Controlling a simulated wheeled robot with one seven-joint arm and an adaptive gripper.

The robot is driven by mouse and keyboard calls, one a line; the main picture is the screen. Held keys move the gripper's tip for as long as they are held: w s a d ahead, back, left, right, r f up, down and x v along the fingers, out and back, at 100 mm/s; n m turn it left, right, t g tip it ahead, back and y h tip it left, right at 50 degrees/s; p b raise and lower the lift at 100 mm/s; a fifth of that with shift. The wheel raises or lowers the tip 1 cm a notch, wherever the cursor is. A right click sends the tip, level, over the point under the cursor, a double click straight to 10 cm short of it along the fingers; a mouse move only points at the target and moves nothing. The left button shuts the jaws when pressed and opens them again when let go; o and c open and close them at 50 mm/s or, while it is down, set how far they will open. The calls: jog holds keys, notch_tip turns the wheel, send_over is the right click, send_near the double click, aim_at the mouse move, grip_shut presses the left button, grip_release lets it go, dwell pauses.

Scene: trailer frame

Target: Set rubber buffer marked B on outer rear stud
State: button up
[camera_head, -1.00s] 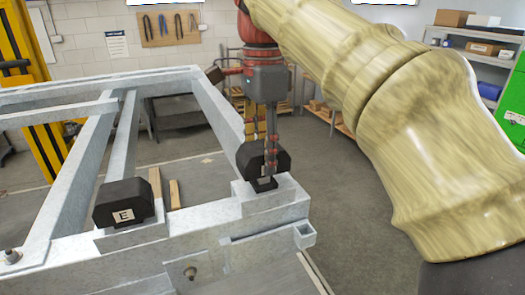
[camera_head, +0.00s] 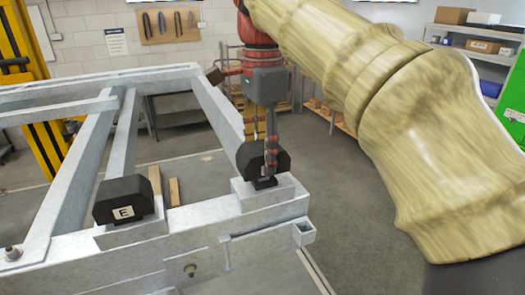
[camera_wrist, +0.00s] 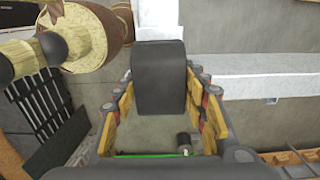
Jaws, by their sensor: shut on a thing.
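My gripper (camera_head: 270,165) is shut on a black rubber buffer (camera_head: 247,160), with fingers on its sides. In the wrist view the buffer (camera_wrist: 158,75) sits between the two fingers. It is upright at the near right corner of the trailer frame, over a raised grey pad (camera_head: 240,197). A finger covers most of its face, so I cannot read its letter. A narrow dark foot shows below it; whether it touches the pad is unclear, and any stud beneath is hidden. Another black buffer, marked E (camera_head: 124,200), sits on the pad to the left.
The grey trailer frame (camera_head: 150,250) has long open beams running back. Floor right of the frame is clear.

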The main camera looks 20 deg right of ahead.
jog(key=shift+f+b, duration=0.75)
jog(key=shift+f, duration=0.4)
jog(key=o, duration=1.4)
jog(key=shift+o, duration=0.4)
